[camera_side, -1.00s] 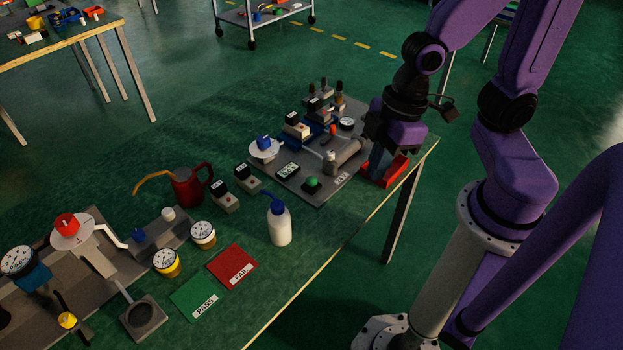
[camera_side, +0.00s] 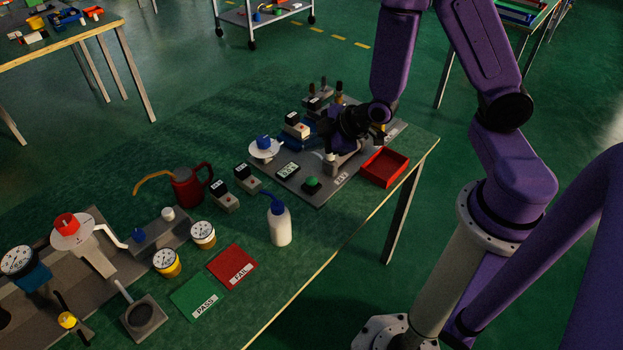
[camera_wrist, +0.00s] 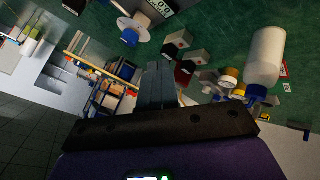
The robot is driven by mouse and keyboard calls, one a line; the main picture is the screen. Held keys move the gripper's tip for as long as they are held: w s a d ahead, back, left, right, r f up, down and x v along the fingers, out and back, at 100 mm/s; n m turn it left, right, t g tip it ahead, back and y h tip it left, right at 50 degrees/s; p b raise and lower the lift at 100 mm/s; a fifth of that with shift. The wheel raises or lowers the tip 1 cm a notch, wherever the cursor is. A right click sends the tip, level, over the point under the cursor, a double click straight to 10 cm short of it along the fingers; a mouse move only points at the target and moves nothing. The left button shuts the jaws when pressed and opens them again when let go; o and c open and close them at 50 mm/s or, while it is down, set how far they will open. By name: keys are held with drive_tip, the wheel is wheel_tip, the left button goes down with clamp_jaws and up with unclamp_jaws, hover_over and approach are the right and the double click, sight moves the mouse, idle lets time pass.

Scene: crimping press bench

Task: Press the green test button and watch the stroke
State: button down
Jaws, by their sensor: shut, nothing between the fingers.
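The green test button (camera_side: 312,182) sits on a small black base near the front left corner of the grey press plate (camera_side: 318,198). A small display (camera_side: 288,170) lies just behind it to the left. My gripper (camera_wrist: 156,72) shows in the wrist view with its two grey fingers together and nothing between them. In the side view its dark wrist end is above the plate, behind and to the right of the button and apart from it. The fingertips cannot be made out there. I cannot pick out the button in the wrist view.
A red tray (camera_side: 384,168) stands right of the plate. A white disc with a blue block (camera_side: 265,150) is left of the display. A white bottle (camera_side: 279,225) stands in front, with a red kettle (camera_side: 187,187) farther left. Red FAIL (camera_side: 232,266) and green PASS (camera_side: 195,297) mats lie frontmost.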

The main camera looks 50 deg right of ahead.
sight(314, 181)
drive_tip(key=shift+w+d, duration=0.2)
drive_tip(key=shift+d, duration=0.1)
drive_tip(key=shift+f, duration=0.1)
drive_tip(key=shift+f, duration=4.35)
drive_tip(key=shift+f, duration=0.2)
drive_tip(key=shift+f, duration=0.25)
